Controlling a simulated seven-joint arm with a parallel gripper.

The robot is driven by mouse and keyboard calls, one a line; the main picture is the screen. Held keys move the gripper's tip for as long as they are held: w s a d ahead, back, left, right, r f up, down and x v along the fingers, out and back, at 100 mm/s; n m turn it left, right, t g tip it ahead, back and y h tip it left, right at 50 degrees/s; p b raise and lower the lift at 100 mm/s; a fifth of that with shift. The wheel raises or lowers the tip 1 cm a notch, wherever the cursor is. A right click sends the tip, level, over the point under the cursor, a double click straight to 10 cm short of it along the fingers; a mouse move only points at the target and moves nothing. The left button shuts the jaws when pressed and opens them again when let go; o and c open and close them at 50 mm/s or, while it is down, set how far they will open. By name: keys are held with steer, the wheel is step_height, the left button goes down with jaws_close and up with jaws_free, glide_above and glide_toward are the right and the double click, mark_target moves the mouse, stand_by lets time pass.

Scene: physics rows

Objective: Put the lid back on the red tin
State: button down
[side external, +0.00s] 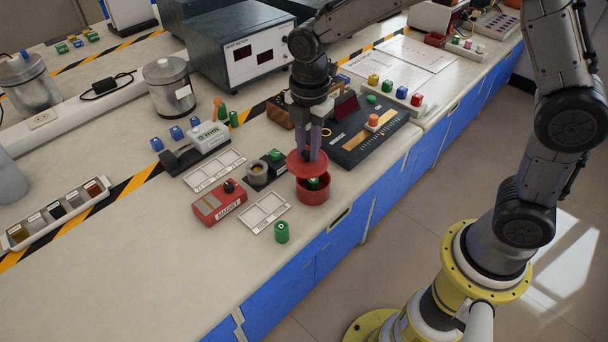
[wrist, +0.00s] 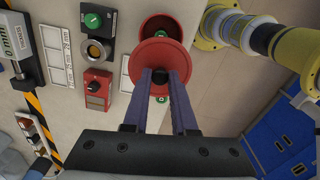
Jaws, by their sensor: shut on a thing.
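The red tin (side external: 313,195) stands open on the bench near its front edge, with something green inside. The red lid (side external: 296,160) is a round disc held tilted just above the tin. My gripper (side external: 314,153) points down and is shut on the lid at its middle. In the wrist view the lid (wrist: 148,62) sits between my fingertips (wrist: 160,72) and covers part of the tin (wrist: 160,22), whose far rim shows beyond it. In the side view a gap shows between lid and tin at the right. Whether the lid touches the rim I cannot tell.
A green cylinder (side external: 281,232) stands in front of the tin. A dark panel with an orange button (side external: 362,132) is close behind, to the right. The front left bench is clear.

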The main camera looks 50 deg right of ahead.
steer(key=d, duration=0.2)
steer(key=shift+w+d+f+m, duration=0.35)
steer(key=shift+d+m, duration=0.05)
steer(key=shift+f, duration=3.1)
steer(key=shift+f, duration=0.15)
steer(key=c, duration=0.6)
jaws_free()
steer(key=shift+c, duration=0.2)
steer(key=shift+o, duration=0.2)
steer(key=o, duration=0.4)
steer(key=shift+o, duration=0.2)
